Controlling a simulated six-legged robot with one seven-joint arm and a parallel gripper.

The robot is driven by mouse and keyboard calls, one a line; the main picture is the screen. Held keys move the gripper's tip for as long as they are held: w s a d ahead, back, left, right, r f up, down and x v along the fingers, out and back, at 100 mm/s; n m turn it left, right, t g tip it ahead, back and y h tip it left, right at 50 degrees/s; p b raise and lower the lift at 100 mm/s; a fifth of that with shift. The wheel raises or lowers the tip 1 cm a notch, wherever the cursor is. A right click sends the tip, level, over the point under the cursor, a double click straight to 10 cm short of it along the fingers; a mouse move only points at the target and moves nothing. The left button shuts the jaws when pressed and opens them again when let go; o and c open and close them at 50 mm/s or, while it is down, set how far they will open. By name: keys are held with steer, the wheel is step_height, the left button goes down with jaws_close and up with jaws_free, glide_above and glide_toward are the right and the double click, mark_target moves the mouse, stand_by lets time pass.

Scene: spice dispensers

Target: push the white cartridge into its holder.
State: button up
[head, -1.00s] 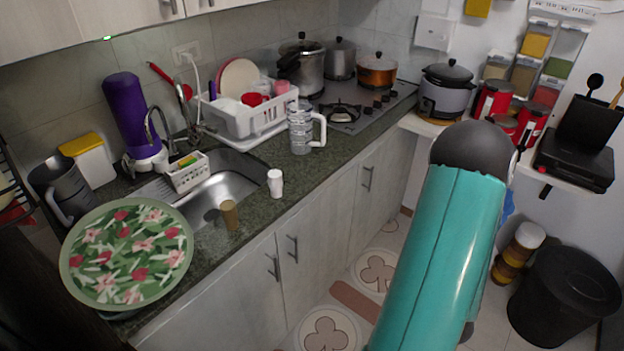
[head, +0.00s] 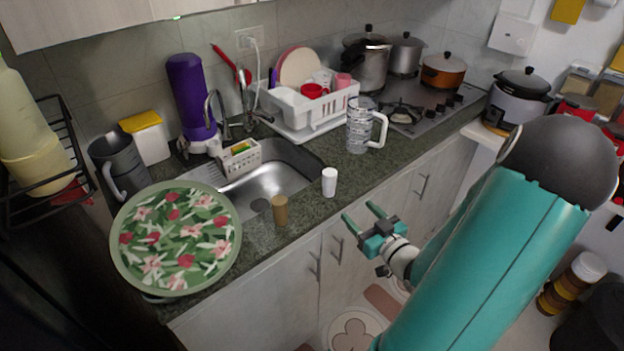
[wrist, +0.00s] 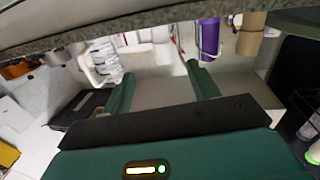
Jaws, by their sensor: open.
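A small white cylinder (head: 329,181), which looks like the white cartridge, stands upright on the counter near its front edge. A similar brown cylinder (head: 280,210) stands to its left, and it also shows at the top of the wrist view (wrist: 251,36). My gripper (head: 362,216) is open and empty in front of the cabinet doors, below and to the right of the white cylinder and apart from it. Its two fingers (wrist: 162,86) show spread in the wrist view. I cannot make out a holder for the cartridge. Wall spice dispensers (head: 578,82) are cut off at the right.
The dark counter (head: 305,216) has its front edge between my gripper and the cylinders. The rice cooker (head: 515,103) is at the right.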

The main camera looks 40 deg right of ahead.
mark_target(334, 186)
steer(key=w, duration=0.8)
steer(key=shift+d+r, duration=0.25)
steer(key=shift+d, duration=0.05)
steer(key=shift+w+d, duration=0.1)
steer(key=shift+w, duration=0.1)
steer(key=w, duration=0.5)
steer(key=shift+w+d+f, duration=0.15)
steer(key=shift+w+d, duration=0.1)
steer(key=shift+w, duration=0.05)
steer(key=c, duration=1.1)
steer(key=shift+o, duration=0.2)
steer(key=shift+w, duration=0.1)
